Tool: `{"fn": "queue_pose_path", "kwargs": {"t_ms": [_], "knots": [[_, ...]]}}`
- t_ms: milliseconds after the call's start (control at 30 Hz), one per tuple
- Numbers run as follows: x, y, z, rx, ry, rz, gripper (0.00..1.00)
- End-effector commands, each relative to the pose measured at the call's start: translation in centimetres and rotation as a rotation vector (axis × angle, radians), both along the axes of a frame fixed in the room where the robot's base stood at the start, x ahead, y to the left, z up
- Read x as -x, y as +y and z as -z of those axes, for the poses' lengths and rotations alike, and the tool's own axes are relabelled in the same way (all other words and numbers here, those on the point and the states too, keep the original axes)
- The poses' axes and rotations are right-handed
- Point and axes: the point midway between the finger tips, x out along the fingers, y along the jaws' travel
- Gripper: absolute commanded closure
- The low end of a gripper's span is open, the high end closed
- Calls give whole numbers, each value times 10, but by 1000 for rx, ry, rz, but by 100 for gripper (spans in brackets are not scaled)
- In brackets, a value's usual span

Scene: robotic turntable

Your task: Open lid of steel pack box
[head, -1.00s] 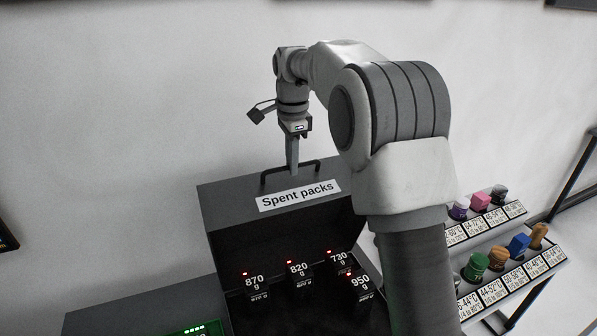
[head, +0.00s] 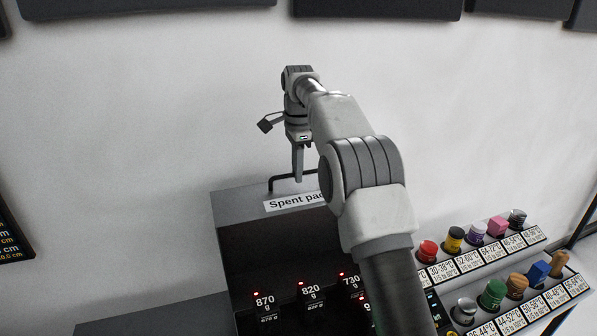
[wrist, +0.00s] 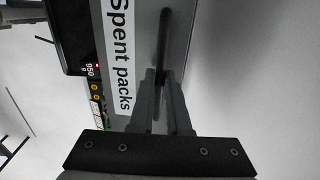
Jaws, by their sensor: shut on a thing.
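A thin black bar handle (head: 272,184) stands on the lid behind the label. My gripper (head: 298,177) points down and is shut on this handle. In the wrist view, the handle (wrist: 164,40) runs between the fingertips of my gripper (wrist: 161,78), with the label (wrist: 117,55) on the left.
A tiered rack (head: 500,270) of coloured items is at the right. A grey surface (head: 150,318) lies left of the box. A white wall is behind.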

Motion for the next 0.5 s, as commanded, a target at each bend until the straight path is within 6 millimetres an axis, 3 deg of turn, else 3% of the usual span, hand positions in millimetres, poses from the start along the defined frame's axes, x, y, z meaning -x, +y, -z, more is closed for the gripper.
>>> {"fn": "queue_pose_path", "kwargs": {"t_ms": [367, 400, 500], "knots": [[1, 0, 5, 2, 11, 1, 100], [1, 0, 5, 2, 11, 1, 80], [1, 0, 5, 3, 10, 1, 62]]}}
